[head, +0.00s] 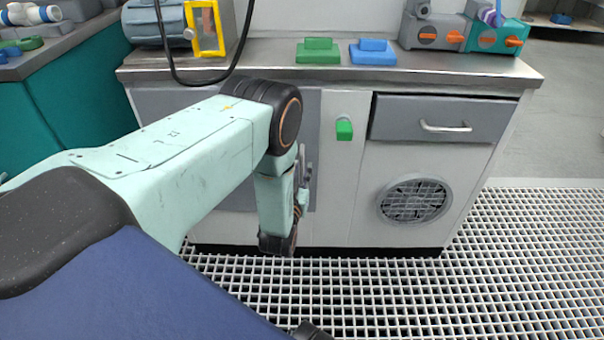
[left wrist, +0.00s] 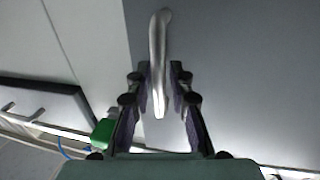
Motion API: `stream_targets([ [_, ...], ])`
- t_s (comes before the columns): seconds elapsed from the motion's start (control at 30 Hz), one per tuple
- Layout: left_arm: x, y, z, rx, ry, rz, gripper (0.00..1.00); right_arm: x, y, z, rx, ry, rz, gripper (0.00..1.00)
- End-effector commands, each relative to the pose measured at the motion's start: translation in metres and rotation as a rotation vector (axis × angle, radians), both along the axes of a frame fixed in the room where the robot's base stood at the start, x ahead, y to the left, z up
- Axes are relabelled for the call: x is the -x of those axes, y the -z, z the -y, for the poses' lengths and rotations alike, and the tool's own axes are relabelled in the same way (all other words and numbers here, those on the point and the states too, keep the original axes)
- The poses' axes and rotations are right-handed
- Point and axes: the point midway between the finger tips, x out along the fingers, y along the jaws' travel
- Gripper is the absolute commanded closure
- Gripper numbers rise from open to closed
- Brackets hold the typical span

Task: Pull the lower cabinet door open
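The lower cabinet door (head: 312,125) is a grey panel in the cabinet front, largely hidden behind my left arm in the head view. It looks closed and fills the right side of the left wrist view (left wrist: 235,80). Its silver bar handle (left wrist: 157,45) runs between the two fingers of my left gripper (left wrist: 160,72). The fingers stand apart on either side of the bar, with a gap visible on the right. In the head view the left gripper (head: 303,192) is small and partly hidden by my wrist.
A green knob (head: 344,130) sits on the white panel right of the door. Further right are a closed drawer (head: 440,119) and a round vent (head: 415,200). Green (head: 318,52) and blue (head: 373,53) blocks stand on the worktop. The grating floor (head: 390,290) in front is clear.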

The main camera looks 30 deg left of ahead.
Motion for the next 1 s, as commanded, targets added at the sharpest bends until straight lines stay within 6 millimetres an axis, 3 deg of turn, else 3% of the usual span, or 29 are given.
stream_targets([
  [0.3, -0.0038, -0.0008, 0.0006, 0.0, 0.002, 0.0, 0.8, 0.0001, 0.0006, 0.0, 0.0, 0.0, 0.0, 0.48],
  [0.53, -0.0034, -0.0006, 0.0006, 0.0, 0.001, 0.0, 0.99, 0.0001, 0.0006, 0.0, 0.0, 0.0, 0.0, 0.48],
  [1.0, -0.0031, -0.0003, 0.0004, 0.0, 0.001, -0.001, 1.0, 0.0001, 0.0006, 0.0, 0.0, 0.0, 0.0, 0.48],
])
